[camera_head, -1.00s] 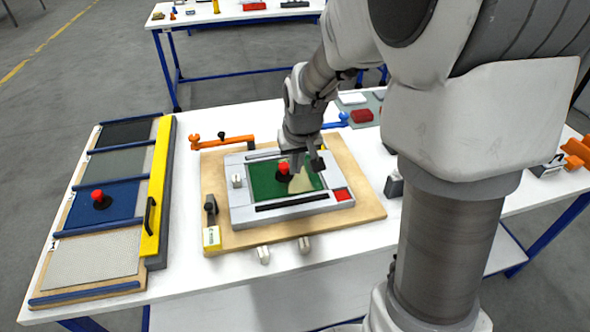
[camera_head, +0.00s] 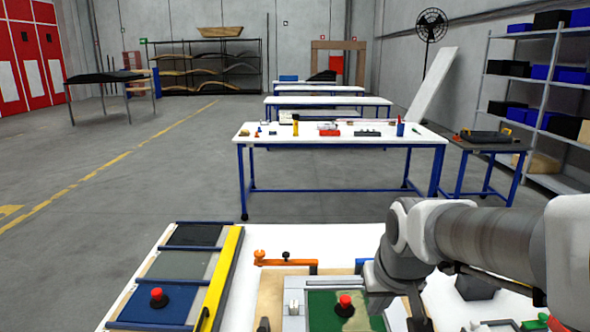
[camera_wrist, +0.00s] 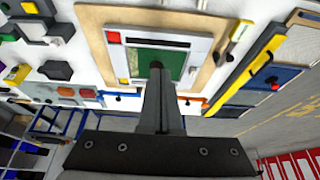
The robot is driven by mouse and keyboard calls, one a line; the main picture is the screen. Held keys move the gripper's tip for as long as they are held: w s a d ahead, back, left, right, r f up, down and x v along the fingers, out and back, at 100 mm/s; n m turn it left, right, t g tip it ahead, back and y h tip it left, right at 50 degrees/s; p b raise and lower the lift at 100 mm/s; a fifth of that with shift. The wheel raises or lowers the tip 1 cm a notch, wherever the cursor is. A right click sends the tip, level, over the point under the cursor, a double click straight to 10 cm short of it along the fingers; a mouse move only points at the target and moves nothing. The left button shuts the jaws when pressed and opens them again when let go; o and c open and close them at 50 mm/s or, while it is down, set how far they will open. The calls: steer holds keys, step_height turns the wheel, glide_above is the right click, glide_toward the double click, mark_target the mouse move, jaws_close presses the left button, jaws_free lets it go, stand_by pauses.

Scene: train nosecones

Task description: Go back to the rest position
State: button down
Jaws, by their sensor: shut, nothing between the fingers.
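My gripper (camera_wrist: 156,68) is shut and empty in the wrist view. Its fingers show against the green panel (camera_wrist: 175,66) in a grey frame (camera_wrist: 122,40) on a wooden board (camera_wrist: 92,18). I cannot tell the exact height above it. In the head view my arm hangs over the right part of the work table, and its end covers part of the frame. The green panel (camera_head: 322,310) shows there with a red-knobbed block (camera_head: 344,303) on it and a beige patch beside it.
Left on the table is a board with grey and blue pads (camera_head: 180,265), a second red knob (camera_head: 157,297) and a yellow bar (camera_head: 222,275). An orange clamp (camera_head: 285,262) stands behind the frame. Another table (camera_head: 340,141) is farther back, with open floor between.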

steer(key=s+r+t, duration=0.1)
steer(key=s+r, duration=0.3)
steer(key=s, duration=0.8)
steer(key=shift+s, duration=0.15)
steer(key=shift+s+f+b, duration=0.25)
steer(key=shift+f+b, duration=0.5)
steer(key=shift+f, duration=0.05)
